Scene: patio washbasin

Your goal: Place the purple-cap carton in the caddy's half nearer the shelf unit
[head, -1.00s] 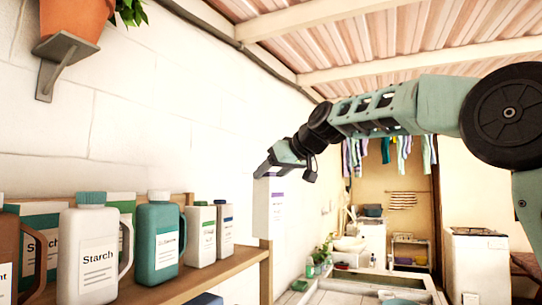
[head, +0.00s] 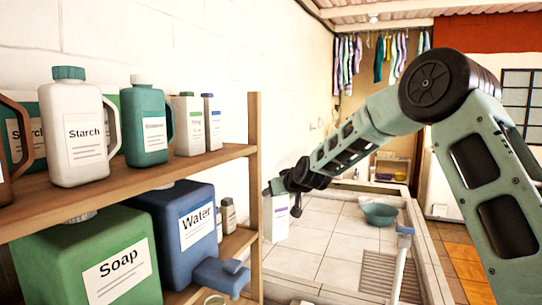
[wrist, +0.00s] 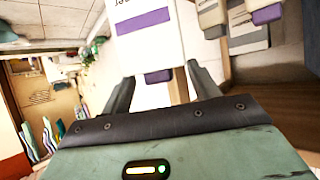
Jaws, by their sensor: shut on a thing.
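A white carton with a purple band (head: 275,218) hangs upright from my gripper (head: 272,189), just right of the shelf unit's front post. In the wrist view the carton (wrist: 148,50) lies between the two dark fingers of my gripper (wrist: 162,90). A purple patch, likely its cap, shows near the fingers. My gripper is shut on the carton. The shelf unit (head: 254,180) stands at the left. I cannot make out the caddy in any view.
The upper shelf holds a starch jug (head: 80,140), a teal jug (head: 147,125) and small cartons. The lower shelf holds a green soap container (head: 85,260) and a blue water container (head: 185,230). White tiles (head: 330,235), a teal basin (head: 379,214) and a tap (head: 404,255) are right.

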